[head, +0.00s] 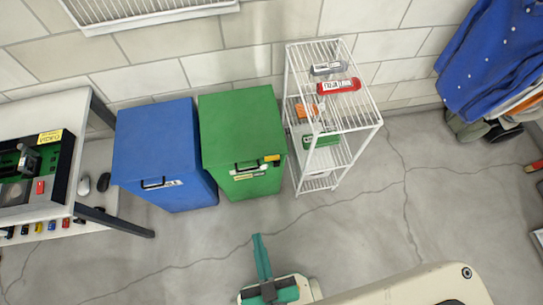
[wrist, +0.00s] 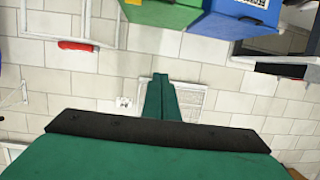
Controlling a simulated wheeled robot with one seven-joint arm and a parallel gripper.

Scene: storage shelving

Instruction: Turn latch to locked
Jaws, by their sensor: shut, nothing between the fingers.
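No part is clearly recognisable as the latch. A black-framed device (head: 62,172) with a green panel sits on the white table at the left in the head view. A grey lever-like part (head: 29,161) stands up from it, and I cannot tell whether it is the latch or how it is set. My gripper (head: 257,238) is at the bottom middle of the head view, over the floor, well to the right of the device. Its green fingers (wrist: 160,78) are together and empty in the wrist view, which does not show the device.
A blue cabinet (head: 160,145) and a green cabinet (head: 240,135) stand between the table (head: 100,125) and a white wire rack (head: 350,115). The rack holds several small items. Blue clothing (head: 500,60) hangs at the right. The cracked grey floor (head: 340,215) in front is clear.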

